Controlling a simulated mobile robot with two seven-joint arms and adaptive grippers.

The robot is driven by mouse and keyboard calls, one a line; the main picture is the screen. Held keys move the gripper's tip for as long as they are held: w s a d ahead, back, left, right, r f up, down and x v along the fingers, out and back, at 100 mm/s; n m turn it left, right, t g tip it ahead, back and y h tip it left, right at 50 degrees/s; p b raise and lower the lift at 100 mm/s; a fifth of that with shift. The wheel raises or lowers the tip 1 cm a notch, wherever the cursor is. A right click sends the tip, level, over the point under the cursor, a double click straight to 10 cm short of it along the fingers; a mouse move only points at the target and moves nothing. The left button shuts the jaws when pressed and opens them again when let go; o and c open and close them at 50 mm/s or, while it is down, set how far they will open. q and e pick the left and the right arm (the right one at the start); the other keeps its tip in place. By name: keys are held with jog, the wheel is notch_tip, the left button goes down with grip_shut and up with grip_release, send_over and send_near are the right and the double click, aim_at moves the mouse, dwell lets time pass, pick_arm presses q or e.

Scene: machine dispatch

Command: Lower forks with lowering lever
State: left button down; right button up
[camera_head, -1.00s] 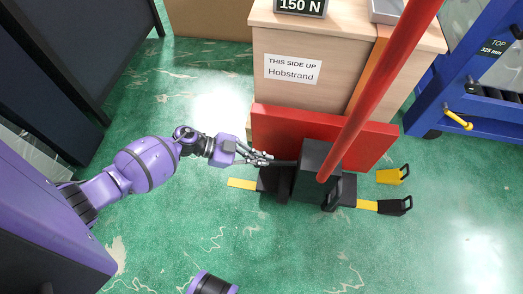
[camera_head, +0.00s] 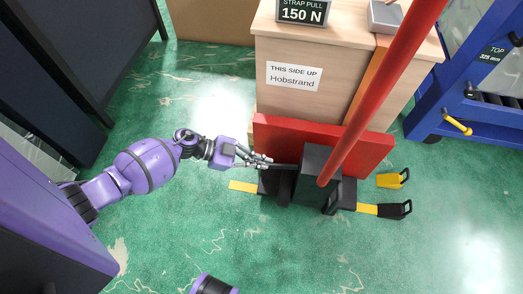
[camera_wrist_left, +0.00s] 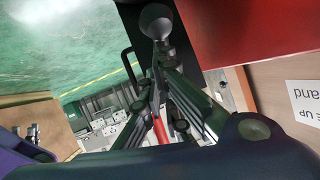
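A black bar, seemingly the lowering lever (camera_head: 283,166), runs left from the black housing (camera_head: 317,168) at the foot of a slanted red pole (camera_head: 375,90). My left gripper (camera_head: 263,161) is at the left end of this bar, with its fingertips at or very near it. In the left wrist view, a dark round knob (camera_wrist_left: 157,21) on a short stem stands just beyond the fingertips (camera_wrist_left: 160,62). Whether the fingers are closed on the stem is unclear. The yellow-tipped forks (camera_head: 243,186) show low over the floor, partly hidden by the truck. My right gripper is out of view.
A red panel (camera_head: 380,152) stands behind the housing, with a wooden crate (camera_head: 340,75) behind it. A blue frame (camera_head: 425,115) is at the right and dark cabinets (camera_head: 75,65) are at the left. Green floor (camera_head: 300,260) is open in front.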

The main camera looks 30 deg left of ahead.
pick_arm(q)
jog(key=r+p+v, duration=0.1)
jog(key=p+v, duration=0.2)
jog(key=v, duration=0.9)
jog(key=shift+d+p, duration=0.25)
jog(key=shift+p, duration=0.15)
